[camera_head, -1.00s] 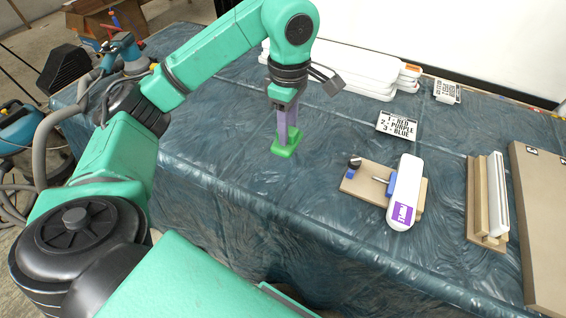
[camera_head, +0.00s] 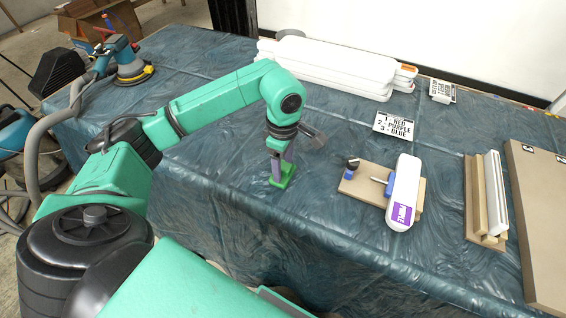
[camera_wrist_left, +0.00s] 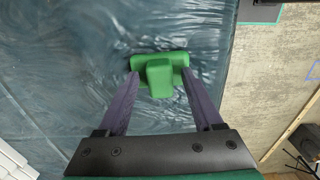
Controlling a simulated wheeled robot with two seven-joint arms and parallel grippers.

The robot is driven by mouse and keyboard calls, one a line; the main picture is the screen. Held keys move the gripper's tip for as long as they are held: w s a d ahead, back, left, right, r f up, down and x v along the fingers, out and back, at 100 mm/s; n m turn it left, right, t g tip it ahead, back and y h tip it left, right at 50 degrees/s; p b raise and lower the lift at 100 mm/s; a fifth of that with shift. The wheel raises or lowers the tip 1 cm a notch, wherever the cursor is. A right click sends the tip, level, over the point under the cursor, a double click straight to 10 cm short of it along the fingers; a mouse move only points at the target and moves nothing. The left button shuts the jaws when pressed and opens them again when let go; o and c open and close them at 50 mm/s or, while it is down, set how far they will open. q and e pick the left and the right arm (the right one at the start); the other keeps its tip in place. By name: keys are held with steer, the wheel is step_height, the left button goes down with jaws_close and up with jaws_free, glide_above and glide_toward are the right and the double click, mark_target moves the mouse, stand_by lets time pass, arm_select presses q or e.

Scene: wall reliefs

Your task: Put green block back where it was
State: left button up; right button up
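The green block (camera_head: 284,176) is at the lower end of my left gripper (camera_head: 281,172), over the blue plastic-covered table left of the middle. I cannot tell whether it touches the table. In the left wrist view, the block (camera_wrist_left: 158,72) is a wide bar with a raised middle part. The purple fingertips of my left gripper (camera_wrist_left: 160,76) lie at the bar's two ends, apart from the raised part. My right gripper is not in view.
A board with a white, purple-labelled piece (camera_head: 404,192) lies right of the gripper. Behind it lies a printed card (camera_head: 394,126). White cases (camera_head: 335,66) are stacked at the back, and wooden strips (camera_head: 485,200) lie at the right. Table around the block is clear.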

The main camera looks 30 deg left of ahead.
mark_target(283, 165)
arm_select(q)
steer(key=shift+r+p, duration=0.3)
steer(key=shift+r, duration=0.35)
step_height(283, 165, up, 11)
